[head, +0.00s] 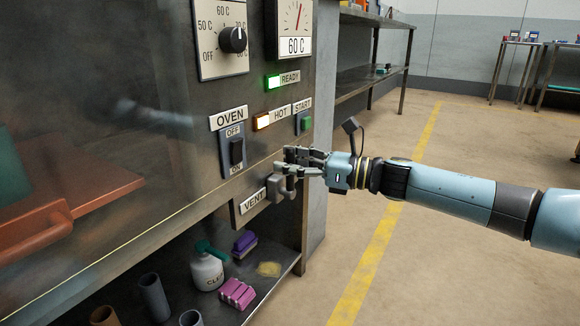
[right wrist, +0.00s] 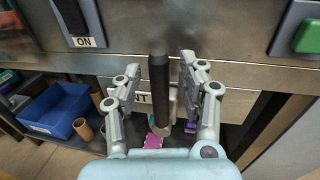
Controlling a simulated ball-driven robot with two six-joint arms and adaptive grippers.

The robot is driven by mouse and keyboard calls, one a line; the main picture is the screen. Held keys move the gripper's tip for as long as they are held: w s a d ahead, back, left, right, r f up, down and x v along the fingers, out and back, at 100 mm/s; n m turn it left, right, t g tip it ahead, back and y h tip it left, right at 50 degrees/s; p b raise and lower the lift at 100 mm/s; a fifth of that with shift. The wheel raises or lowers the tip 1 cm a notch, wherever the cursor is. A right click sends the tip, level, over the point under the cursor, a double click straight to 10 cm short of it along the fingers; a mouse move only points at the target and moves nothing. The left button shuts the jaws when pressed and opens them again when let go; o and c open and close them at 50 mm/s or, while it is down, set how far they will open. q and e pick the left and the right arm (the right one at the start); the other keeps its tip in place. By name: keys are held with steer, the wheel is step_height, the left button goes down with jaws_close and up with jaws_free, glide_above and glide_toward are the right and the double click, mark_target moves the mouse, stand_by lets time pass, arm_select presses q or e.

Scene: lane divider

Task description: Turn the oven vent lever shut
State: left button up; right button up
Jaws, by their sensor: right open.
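The vent lever (head: 276,190) is on the lower right of the oven front, beside the VENT label (head: 252,201). In the right wrist view its dark handle (right wrist: 159,95) stands upright in the picture, with a grey mount behind it. My right gripper (head: 285,163) is at the lever, coming from the right, and partly hides it in the head view. In the right wrist view the gripper (right wrist: 160,75) is open, with one finger on each side of the handle and gaps showing between. My left gripper is not in view.
Above the lever are the OVEN switch (head: 235,152), the START button (head: 305,122) and the temperature knob (head: 233,39). A shelf below holds a white bottle (head: 207,272), a pink block (head: 237,293) and several tubes. The floor at right is open.

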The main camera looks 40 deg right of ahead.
steer(key=c, duration=0.8)
jaws_close()
steer(key=shift+w+a+f, duration=0.1)
steer(key=shift+a+f, duration=0.05)
